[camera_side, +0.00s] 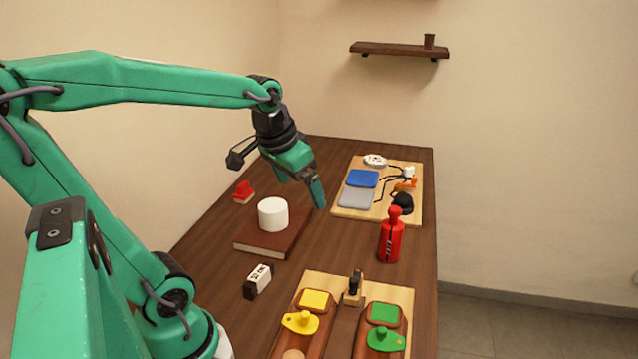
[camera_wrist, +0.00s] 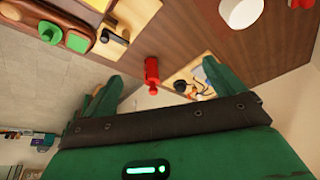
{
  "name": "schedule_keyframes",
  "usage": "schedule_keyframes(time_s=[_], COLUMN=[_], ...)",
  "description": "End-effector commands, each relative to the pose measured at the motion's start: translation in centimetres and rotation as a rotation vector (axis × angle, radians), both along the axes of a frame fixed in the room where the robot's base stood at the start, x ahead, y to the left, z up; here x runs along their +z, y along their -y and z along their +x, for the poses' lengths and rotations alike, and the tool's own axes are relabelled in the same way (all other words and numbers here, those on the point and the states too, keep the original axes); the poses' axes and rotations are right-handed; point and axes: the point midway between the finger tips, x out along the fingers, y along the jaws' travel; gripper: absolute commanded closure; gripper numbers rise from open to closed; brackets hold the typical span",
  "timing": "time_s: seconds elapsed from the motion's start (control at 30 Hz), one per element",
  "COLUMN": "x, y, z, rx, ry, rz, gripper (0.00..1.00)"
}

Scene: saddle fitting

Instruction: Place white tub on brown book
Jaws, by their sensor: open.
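The white tub (camera_side: 273,214) stands upright on the brown book (camera_side: 262,242), toward the middle of its cover, in the side view. The tub also shows at the top edge of the wrist view (camera_wrist: 240,12), partly cut off. My gripper (camera_side: 318,196) is open and empty, above and to the right of the tub, apart from it. Its two green fingers show spread apart in the wrist view (camera_wrist: 160,82) with nothing between them.
A red bottle (camera_side: 391,238) stands right of the book. A light board (camera_side: 350,213) with blue and grey pads lies behind it. A board with yellow and green pieces (camera_side: 407,295) is in front. A small white-and-black block (camera_side: 258,281) and a red item (camera_side: 244,192) lie left.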

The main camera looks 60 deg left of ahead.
Motion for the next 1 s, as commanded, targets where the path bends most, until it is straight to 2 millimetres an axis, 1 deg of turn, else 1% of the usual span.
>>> schedule_keyframes(time_s=[0.03, 0.2, 0.3, 0.4, 0.6, 1.0], x=[0.2, 0.4, 0.2, 0.0, -0.1, -0.1], y=[1.5, 5.1, 6.6, 7.6, 8.3, 8.3], z=[-0.7, -3.1, -4.3, -5.2, -5.9, -5.9], rx=[-0.03, -0.104, -0.139, -0.163, -0.182, -0.18], ry=[0.021, 0.076, 0.1, 0.117, 0.129, 0.129], rz=[0.0, -0.009, -0.016, -0.024, -0.03, -0.029], gripper=[0.06, 0.06, 0.06, 0.06, 0.06, 0.06])
